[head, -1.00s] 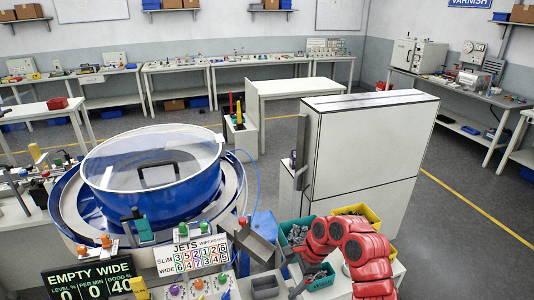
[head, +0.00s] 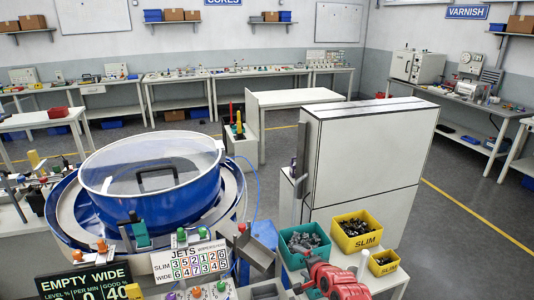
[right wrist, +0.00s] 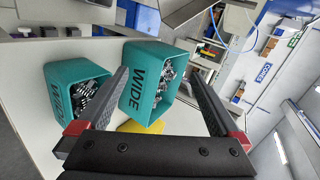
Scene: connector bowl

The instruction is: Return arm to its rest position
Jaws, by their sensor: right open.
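My right arm, red and jointed (head: 338,280), shows at the bottom edge of the head view, in front of the bins. In the right wrist view my right gripper (right wrist: 158,80) is open, its two dark fingers spread wide with nothing held between them. Beyond the fingers are two teal bins marked WIDE, a larger one (right wrist: 141,92) and another to its left (right wrist: 60,100), both holding metal parts. The gripper's exact height above them is hard to tell. My left gripper does not show.
In the head view, a teal bin (head: 290,233) and two yellow SLIM bins (head: 371,242) (head: 394,265) stand beside my arm. A blue bowl feeder (head: 108,207) with a clear lid is at left. A tall white cabinet (head: 365,150) stands behind the bins.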

